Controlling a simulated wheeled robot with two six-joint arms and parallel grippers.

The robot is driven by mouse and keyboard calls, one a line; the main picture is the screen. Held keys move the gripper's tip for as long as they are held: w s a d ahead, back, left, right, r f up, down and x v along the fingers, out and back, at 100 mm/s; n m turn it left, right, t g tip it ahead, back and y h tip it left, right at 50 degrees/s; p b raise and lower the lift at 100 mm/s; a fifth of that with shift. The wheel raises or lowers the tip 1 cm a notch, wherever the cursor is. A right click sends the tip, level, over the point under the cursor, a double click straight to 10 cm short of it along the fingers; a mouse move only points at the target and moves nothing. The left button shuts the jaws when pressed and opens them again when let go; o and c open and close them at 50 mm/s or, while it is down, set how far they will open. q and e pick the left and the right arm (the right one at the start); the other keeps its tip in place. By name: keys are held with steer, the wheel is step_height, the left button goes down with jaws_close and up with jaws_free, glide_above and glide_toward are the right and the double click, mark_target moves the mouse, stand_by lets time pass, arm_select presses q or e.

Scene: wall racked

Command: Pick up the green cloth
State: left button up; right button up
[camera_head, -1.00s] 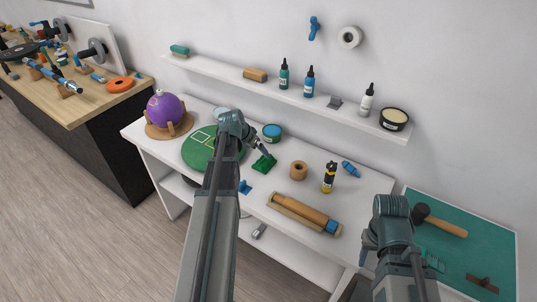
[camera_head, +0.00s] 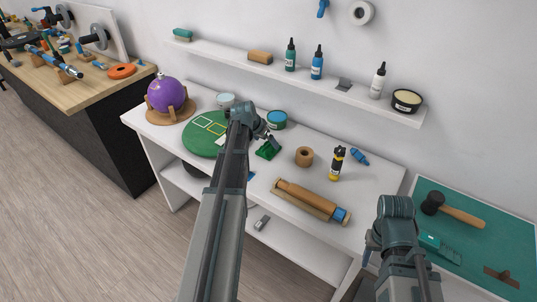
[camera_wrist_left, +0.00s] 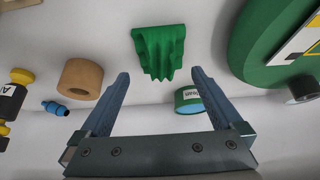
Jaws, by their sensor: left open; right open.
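The green cloth (camera_head: 267,151) lies folded on the white table, just right of my left gripper in the head view. In the left wrist view the cloth (camera_wrist_left: 160,50) is ahead of the fingertips, in line with the gap between them and apart from them. My left gripper (camera_wrist_left: 158,82) is open and empty; in the head view it (camera_head: 268,138) is partly hidden by its own wrist. My right gripper (camera_head: 370,250) is low at the right, mostly hidden behind its arm.
A blue-lidded tin (camera_head: 277,120), a brown ring (camera_head: 304,157) and a green round board (camera_head: 203,140) stand around the cloth. A yellow-black bottle (camera_head: 337,163) and a wooden roller (camera_head: 305,200) are further right. A purple ball (camera_head: 165,95) rests at the left.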

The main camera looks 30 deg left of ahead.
mark_target(268, 144)
arm_select(q)
steer(key=b+x, duration=0.4)
steer(key=x, duration=0.1)
steer(key=shift+w+a+f, duration=0.1)
steer(key=shift+f, duration=0.05)
steer(key=shift+c, duration=0.3)
steer(key=c, duration=1.1)
steer(key=shift+o, duration=0.2)
steer(key=shift+r, duration=0.2)
step_height(268, 144, up, 10)
steer(key=p, duration=0.9)
steer(key=shift+p, duration=0.4)
